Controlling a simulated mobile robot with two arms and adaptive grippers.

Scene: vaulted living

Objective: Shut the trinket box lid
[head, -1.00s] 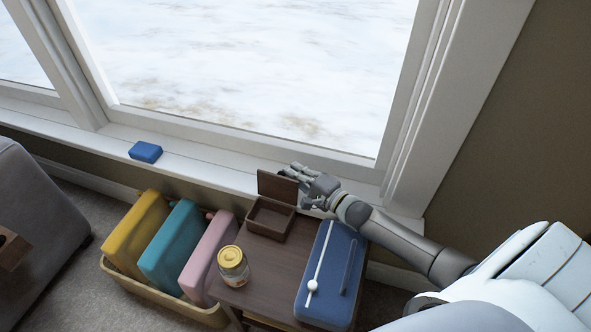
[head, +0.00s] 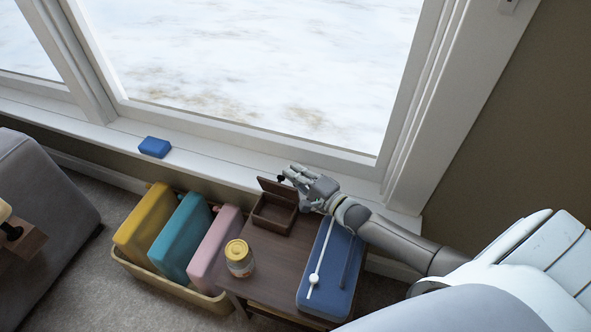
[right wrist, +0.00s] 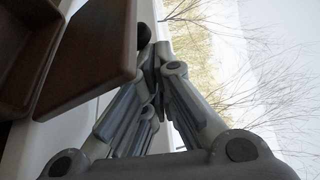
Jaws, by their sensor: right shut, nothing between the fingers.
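The brown wooden trinket box (head: 268,222) stands at the far end of the small wooden table, by the window sill. In the right wrist view, the lid (right wrist: 88,52) and the box interior (right wrist: 22,55) are at the left. The shut fingertips (right wrist: 155,58) are close beside the lid's edge, near a small dark round knob (right wrist: 143,35); contact is unclear.
On the table (head: 262,270) are a jar with a yellow lid (head: 239,259) and a blue case (head: 327,275) with a white rod, near my right forearm. A bin of coloured files (head: 185,245) stands left. A blue block (head: 154,147) lies on the sill.

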